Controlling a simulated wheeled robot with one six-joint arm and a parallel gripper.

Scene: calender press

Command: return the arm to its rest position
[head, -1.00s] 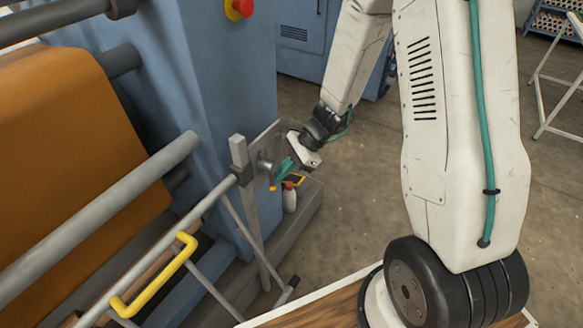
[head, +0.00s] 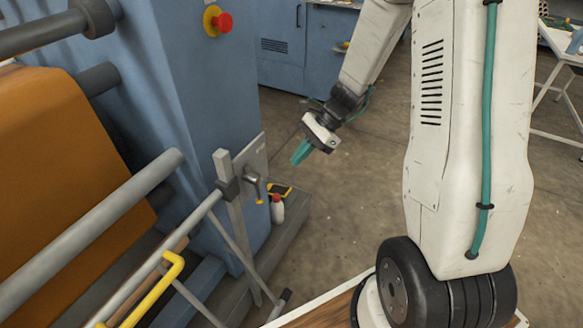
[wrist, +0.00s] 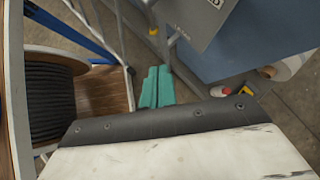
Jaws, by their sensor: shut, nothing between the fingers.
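My gripper (head: 300,153) is at the end of my white arm, in the middle of the head view. Its teal fingers are together with nothing between them, and they point down and to the left. In the wrist view the teal fingers (wrist: 157,88) lie side by side. The gripper is in free air, apart from the grey plate with a lever (head: 252,170) on the press frame to its left.
The blue press (head: 200,100) with an orange web (head: 60,150) and grey rollers fills the left. A yellow handle (head: 148,290) sits on its frame. A white bottle with a red cap (head: 277,210) stands on the ledge. Open floor (head: 345,215) lies below my gripper.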

